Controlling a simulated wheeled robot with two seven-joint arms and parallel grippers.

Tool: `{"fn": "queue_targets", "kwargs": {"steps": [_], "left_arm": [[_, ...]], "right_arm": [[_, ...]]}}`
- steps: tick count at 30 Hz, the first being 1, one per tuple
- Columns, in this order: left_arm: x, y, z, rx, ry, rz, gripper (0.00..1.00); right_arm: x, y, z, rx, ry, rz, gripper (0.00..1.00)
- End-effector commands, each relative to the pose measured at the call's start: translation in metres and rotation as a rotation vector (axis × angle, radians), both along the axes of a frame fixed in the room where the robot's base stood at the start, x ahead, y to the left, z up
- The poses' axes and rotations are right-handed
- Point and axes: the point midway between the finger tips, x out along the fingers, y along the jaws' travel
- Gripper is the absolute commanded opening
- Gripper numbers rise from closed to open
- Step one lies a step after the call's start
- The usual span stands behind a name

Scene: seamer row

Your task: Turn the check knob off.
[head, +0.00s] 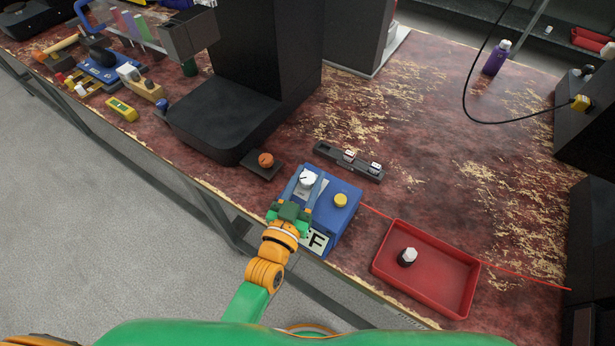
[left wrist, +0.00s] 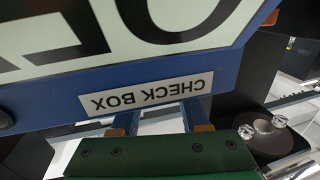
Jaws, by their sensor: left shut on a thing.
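The blue check box (head: 336,211) stands near the bench's front edge. A white round knob (head: 307,178) is on its top at the left, with a dark mark whose direction I cannot read. My left gripper (head: 304,187) reaches over the box from the front and is shut on the knob, a finger on each side. The left wrist view shows the box's front (left wrist: 225,72) with an upside-down CHECK BOX label (left wrist: 145,91); the knob is hidden there. My right gripper is not in view.
A yellow button (head: 340,200) is right of the knob. A red tray (head: 391,271) holding a black-and-white piece is to the right. A dark strip (head: 333,157) with small switches lies behind the box. An orange knob (head: 265,160) and a black machine base (head: 215,115) are left.

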Motion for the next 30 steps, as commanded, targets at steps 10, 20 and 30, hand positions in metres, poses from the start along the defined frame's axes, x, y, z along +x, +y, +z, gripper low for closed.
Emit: {"fn": "queue_targets", "kwargs": {"steps": [10,20,30], "left_arm": [[0.001,0.000,0.003,-0.004,-0.008,0.000,0.74],[-0.008,0.003,0.001,-0.001,-0.004,-0.001,0.74],[-0.065,0.021,0.001,-0.002,-0.005,-0.001,0.74]], "right_arm": [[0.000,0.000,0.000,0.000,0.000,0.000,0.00],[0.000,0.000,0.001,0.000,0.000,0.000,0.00],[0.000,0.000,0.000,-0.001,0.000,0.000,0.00]]}}
